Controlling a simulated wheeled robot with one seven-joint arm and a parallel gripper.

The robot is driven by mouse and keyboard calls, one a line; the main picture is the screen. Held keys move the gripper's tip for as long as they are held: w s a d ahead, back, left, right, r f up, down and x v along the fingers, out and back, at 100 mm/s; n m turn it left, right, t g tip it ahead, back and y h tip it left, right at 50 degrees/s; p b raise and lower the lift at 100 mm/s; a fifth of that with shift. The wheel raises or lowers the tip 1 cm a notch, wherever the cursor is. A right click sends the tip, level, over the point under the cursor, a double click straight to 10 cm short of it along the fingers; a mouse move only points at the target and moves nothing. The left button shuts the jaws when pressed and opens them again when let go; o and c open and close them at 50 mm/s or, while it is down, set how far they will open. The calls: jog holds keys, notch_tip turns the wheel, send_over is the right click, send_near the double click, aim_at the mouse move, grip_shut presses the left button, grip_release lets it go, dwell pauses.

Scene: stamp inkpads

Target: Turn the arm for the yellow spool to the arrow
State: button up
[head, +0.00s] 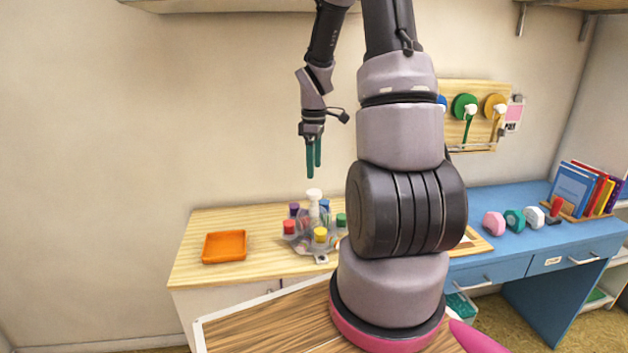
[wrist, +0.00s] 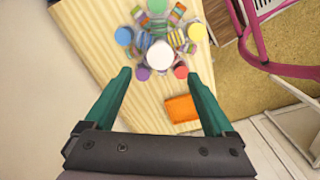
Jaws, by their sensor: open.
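A small carousel stands on the pale wooden table top. It has a white centre knob (head: 313,194), also seen in the wrist view (wrist: 159,55). Coloured round pieces ring the knob. The yellow one (head: 320,236) is at the front in the head view and at upper right in the wrist view (wrist: 197,32). A small pale plate with a dark mark (head: 321,258) sits at the carousel's front foot; I cannot tell whether the mark is an arrow. My gripper (head: 314,172) hangs above the carousel, fingers down, open and empty; it also shows in the wrist view (wrist: 158,76).
An orange tray (head: 224,246) lies left of the carousel. A wall board (head: 480,90) carries green and yellow (head: 495,105) spools at right. A blue desk (head: 510,190) holds several coloured items and books. Table surface between tray and carousel is clear.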

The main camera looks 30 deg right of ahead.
jog(key=shift+r, duration=1.55)
